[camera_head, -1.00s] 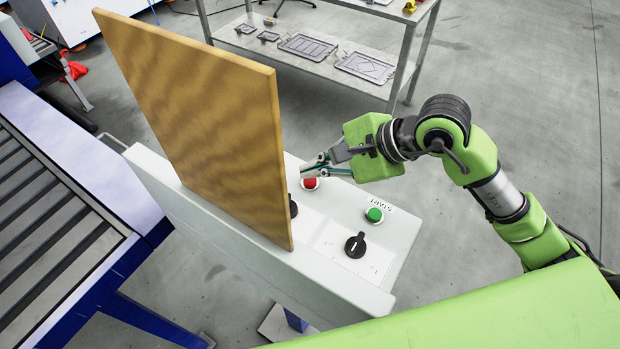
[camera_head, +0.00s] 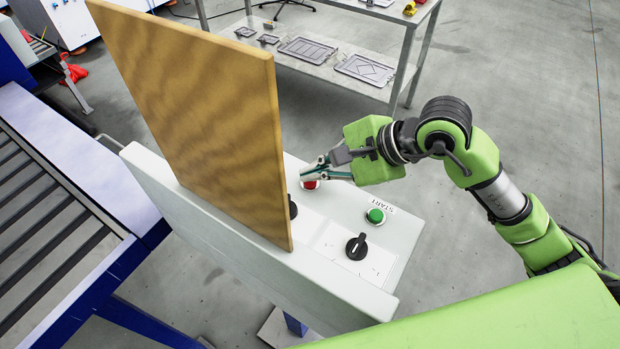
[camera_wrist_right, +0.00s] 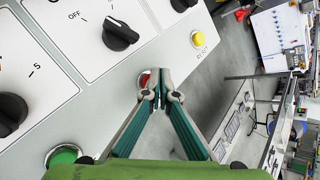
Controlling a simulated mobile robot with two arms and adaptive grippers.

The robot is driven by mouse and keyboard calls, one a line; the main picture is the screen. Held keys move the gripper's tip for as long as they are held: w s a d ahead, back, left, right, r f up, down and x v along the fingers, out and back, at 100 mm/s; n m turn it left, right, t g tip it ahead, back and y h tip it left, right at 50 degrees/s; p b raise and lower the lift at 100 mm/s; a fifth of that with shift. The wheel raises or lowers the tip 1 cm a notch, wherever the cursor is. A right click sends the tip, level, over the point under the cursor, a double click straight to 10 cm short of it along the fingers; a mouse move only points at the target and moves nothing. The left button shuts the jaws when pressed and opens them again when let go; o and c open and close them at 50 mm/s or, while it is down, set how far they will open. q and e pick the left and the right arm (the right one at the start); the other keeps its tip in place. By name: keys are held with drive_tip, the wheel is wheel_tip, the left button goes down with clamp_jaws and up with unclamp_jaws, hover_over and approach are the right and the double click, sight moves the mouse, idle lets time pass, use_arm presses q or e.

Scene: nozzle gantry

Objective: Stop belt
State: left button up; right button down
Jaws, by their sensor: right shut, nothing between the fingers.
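A red button (camera_head: 310,185) sits on the sloped top of a light grey control panel (camera_head: 400,230). My right gripper (camera_head: 305,174) is shut and empty, with its fingertips over the red button and partly covering it. In the wrist view the red button (camera_wrist_right: 144,78) shows just behind the left side of the fingertips (camera_wrist_right: 160,92). I cannot tell whether they touch it. A green button (camera_head: 375,215) marked START is nearer to me on the panel; it also shows in the wrist view (camera_wrist_right: 64,156). My left gripper is out of view.
A tall brown board (camera_head: 200,120) stands along the panel and partly hides a black knob (camera_head: 293,209). Another black knob (camera_head: 356,246) is nearer. The wrist view shows a yellow button (camera_wrist_right: 198,39). A roller conveyor (camera_head: 100,165) is at left, a metal shelf (camera_head: 320,65) behind.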

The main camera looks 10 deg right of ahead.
sight(313, 182)
drive_tip(key=shift+f+b, duration=0.35)
drive_tip(key=shift+b, duration=0.1)
idle(0.3)
idle(0.3)
drive_tip(key=shift+r+p, duration=0.35)
drive_tip(key=shift+r, duration=0.55)
drive_tip(key=shift+r, duration=0.15)
drive_tip(key=shift+r+p, duration=1.35)
drive_tip(key=shift+r, duration=1.05)
